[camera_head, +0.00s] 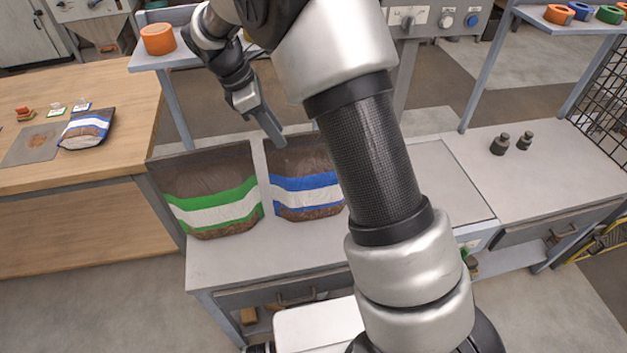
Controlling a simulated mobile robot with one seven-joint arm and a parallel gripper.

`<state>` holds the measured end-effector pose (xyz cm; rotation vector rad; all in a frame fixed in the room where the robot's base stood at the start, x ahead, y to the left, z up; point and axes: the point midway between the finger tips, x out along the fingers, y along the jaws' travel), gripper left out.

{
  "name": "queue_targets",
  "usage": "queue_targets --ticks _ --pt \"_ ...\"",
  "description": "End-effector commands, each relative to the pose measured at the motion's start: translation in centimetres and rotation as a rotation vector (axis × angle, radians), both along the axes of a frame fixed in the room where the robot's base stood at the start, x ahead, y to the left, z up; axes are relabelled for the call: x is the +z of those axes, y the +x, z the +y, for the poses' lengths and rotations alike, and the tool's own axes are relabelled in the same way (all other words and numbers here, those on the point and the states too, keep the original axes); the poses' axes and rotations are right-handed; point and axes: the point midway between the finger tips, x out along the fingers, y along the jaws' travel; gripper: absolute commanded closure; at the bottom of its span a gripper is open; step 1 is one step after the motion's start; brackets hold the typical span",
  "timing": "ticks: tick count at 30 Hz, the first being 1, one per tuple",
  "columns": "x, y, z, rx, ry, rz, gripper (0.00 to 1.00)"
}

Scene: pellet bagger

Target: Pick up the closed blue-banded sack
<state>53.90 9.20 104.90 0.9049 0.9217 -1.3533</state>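A brown sack with blue and white bands (306,192) stands upright on the grey bench. Its right side is partly hidden by my arm. A similar blue-banded sack (84,130) lies on the wooden table at the left, by a grey plate. I cannot tell from this view which sack's mouth is closed. My gripper (272,132) points down at the upper left edge of the bench sack, in front of it or just above it; contact is not clear. Its fingers overlap in this view, so their opening does not show.
A brown sack with green and white bands (215,205) stands close to the left of the bench sack. A shelf (150,60) with an orange roll (157,39) is above. Two dark weights (500,144) stand at the right on the bench (560,170), with clear surface around them.

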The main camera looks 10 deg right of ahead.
Motion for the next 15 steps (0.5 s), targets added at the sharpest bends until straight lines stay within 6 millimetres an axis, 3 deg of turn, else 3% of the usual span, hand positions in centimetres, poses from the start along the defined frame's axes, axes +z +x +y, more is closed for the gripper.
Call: queue_targets --ticks 1,6,15 --pt "0.0 -0.1 -1.3 -0.004 -0.001 0.002 0.7" --pt "0.0 0.0 -4.3 -0.003 0.0 0.0 0.7" --pt "0.0 0.1 -6.7 -0.004 -0.001 0.001 0.7"
